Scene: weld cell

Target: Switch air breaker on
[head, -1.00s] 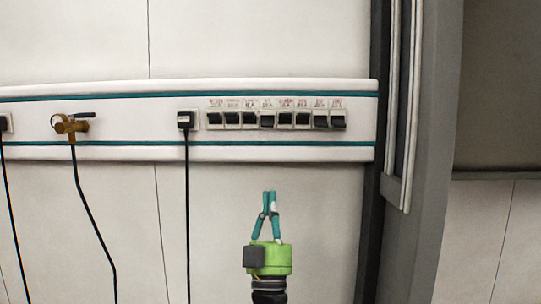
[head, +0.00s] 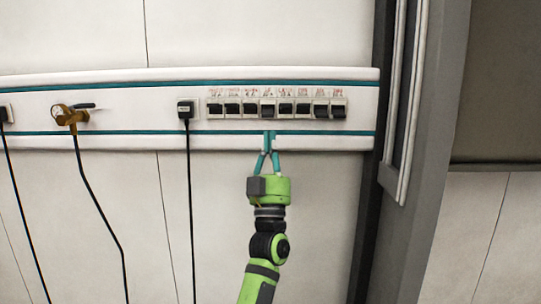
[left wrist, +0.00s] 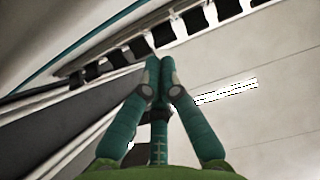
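A row of black breaker switches (head: 285,108) sits on the white wall rail, with small red labels above that are too small to read. I cannot tell by label which is the air breaker. The fourth switch from the left (head: 267,108) looks slightly different from its neighbours. My left gripper (head: 269,134) points up just below the row, under the fourth switch, apart from it in the picture. Its teal fingertips are together with nothing between them. In the left wrist view the closed fingertips (left wrist: 158,68) point at the switch row (left wrist: 125,55). My right gripper is not in view.
A black plug (head: 185,108) with a hanging cable is left of the switches. A brass valve (head: 68,115) with a hose is further left. A grey post (head: 425,150) stands at the right.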

